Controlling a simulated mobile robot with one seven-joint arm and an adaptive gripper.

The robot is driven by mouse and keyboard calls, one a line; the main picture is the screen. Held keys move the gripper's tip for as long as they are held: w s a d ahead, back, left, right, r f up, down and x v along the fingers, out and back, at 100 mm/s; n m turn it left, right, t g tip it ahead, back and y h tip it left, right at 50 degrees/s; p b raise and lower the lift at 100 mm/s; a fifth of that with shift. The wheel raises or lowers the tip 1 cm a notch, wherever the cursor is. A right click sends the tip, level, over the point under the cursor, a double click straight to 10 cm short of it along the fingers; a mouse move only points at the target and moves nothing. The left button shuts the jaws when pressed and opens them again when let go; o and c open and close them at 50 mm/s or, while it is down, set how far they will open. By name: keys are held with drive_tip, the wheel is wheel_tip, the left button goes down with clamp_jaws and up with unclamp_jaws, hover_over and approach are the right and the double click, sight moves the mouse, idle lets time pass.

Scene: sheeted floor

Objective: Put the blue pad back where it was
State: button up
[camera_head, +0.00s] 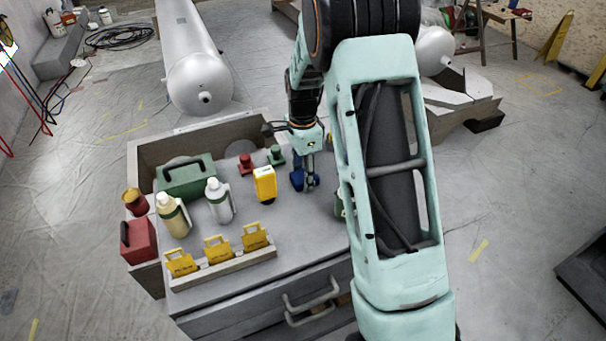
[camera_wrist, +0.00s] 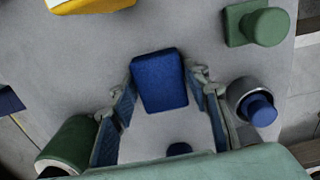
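The blue pad (camera_wrist: 160,80) lies between and just past my fingertips in the wrist view, its flat top facing me. In the head view the blue pad (camera_head: 296,179) shows on the grey worktop, partly behind my fingers. My gripper (camera_head: 309,183) points down there. In the wrist view my gripper (camera_wrist: 161,85) has its fingers apart, one on each side of the pad. Grey surface shows beside the pad's lower corners; contact at the tips is hard to judge. A small dark blue piece (camera_wrist: 179,149) shows between the fingers, nearer my palm.
A yellow item (camera_head: 265,184), a green knobbed block (camera_head: 276,156) and a red one (camera_head: 246,164) stand to the left. Farther left are bottles (camera_head: 219,201) and a green case (camera_head: 187,178). A blue knob in a grey ring (camera_wrist: 258,108) is close to my right finger.

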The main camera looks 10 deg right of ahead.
drive_tip(key=shift+o, duration=1.1)
wheel_tip(320, 180, up, 12)
drive_tip(key=p, duration=0.2)
drive_tip(key=shift+r, duration=0.15)
drive_tip(key=shift+w, duration=0.1)
